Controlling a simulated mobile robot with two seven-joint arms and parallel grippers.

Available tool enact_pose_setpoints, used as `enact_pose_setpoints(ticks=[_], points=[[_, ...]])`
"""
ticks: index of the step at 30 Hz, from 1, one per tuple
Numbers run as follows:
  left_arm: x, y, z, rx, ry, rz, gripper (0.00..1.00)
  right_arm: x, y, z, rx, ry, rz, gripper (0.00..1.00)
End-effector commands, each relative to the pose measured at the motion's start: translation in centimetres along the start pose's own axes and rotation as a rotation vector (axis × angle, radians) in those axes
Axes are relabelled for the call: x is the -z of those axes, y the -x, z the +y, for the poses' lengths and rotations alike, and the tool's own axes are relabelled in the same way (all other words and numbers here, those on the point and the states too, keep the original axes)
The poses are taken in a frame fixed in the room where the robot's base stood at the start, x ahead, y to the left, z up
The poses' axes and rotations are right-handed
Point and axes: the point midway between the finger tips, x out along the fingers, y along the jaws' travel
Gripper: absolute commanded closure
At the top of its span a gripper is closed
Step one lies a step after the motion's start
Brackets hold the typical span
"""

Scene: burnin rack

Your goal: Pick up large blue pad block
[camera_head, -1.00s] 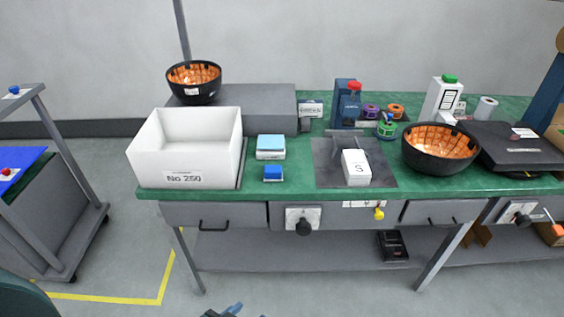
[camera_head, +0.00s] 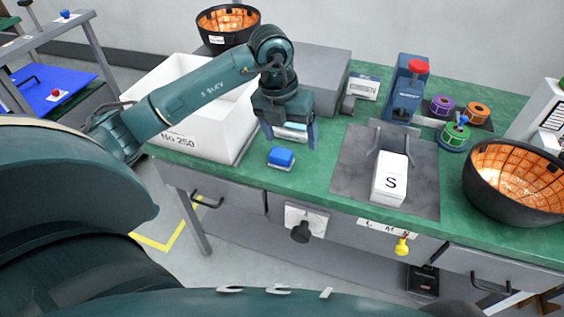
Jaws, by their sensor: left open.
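The large pad block (camera_head: 291,132), white with a light blue top, stands on the green bench to the right of the white bin. My left gripper (camera_head: 289,136) points down over it, open, with one finger to each side of it in the picture. The gripper body hides most of the block, and I cannot tell whether the fingers touch it. A smaller blue block (camera_head: 281,158) sits in front of it, near the bench's front edge. My right gripper is not in view.
The white bin (camera_head: 179,140) marked No 250 stands left, under my left arm. A grey box (camera_head: 325,75) lies behind. A white block marked S (camera_head: 390,182) stands on a grey plate (camera_head: 345,165). A black bowl (camera_head: 490,195) with an orange inside is at right.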

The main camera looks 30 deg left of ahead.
Motion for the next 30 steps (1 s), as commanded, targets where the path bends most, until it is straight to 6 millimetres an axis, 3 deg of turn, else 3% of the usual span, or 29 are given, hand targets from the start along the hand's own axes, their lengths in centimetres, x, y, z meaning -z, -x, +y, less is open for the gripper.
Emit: enact_pose_setpoints(ticks=[1, 5, 15, 23, 30], points=[[-0.8, 0.8, 1.6, -0.069, 0.029, -0.027, 0.20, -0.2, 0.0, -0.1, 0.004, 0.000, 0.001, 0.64], [-1.4, 1.3, 3.4, -0.153, 0.070, -0.051, 0.20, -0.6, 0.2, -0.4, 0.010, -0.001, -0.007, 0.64], [-1.8, -4.5, 4.4, -0.156, 0.073, -0.051, 0.20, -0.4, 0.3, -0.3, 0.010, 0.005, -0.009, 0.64], [-2.0, -6.5, 4.6, -0.155, 0.071, -0.051, 0.20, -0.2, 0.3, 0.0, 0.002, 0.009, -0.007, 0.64], [-2.7, -9.9, 4.9, -0.154, 0.070, -0.050, 0.20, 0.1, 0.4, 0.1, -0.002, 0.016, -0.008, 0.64]])
